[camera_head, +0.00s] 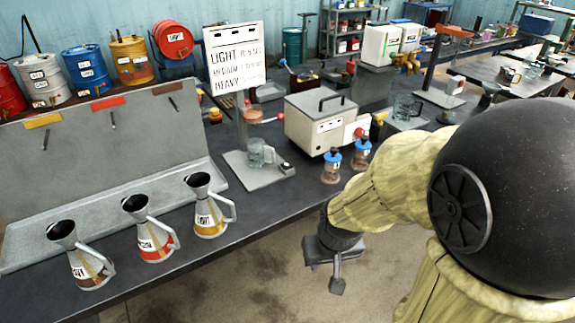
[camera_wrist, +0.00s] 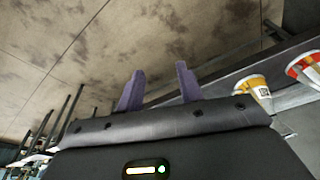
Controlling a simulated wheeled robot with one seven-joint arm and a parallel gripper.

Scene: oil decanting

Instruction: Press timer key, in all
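A small dark block (camera_head: 287,168), possibly the timer key, sits on the front right of a grey stand's base plate (camera_head: 250,178). A clear glass mug (camera_head: 258,153) stands beside it on that plate. A white sign (camera_head: 235,58) above lists LIGHT, MEDIUM and HEAVY with times in seconds too small to read surely. My gripper (camera_head: 337,284) hangs over the floor in front of the bench, right of and apart from the stand. In the wrist view its two purple fingers (camera_wrist: 159,76) are spread with nothing between them.
Three labelled oil cans with funnels (camera_head: 153,228) stand at the bench's left front. Two blue-topped jars (camera_head: 331,166) stand right of the stand, near the bench edge. A grey box machine (camera_head: 320,120) is behind them. Coloured drums (camera_head: 86,70) line the back left.

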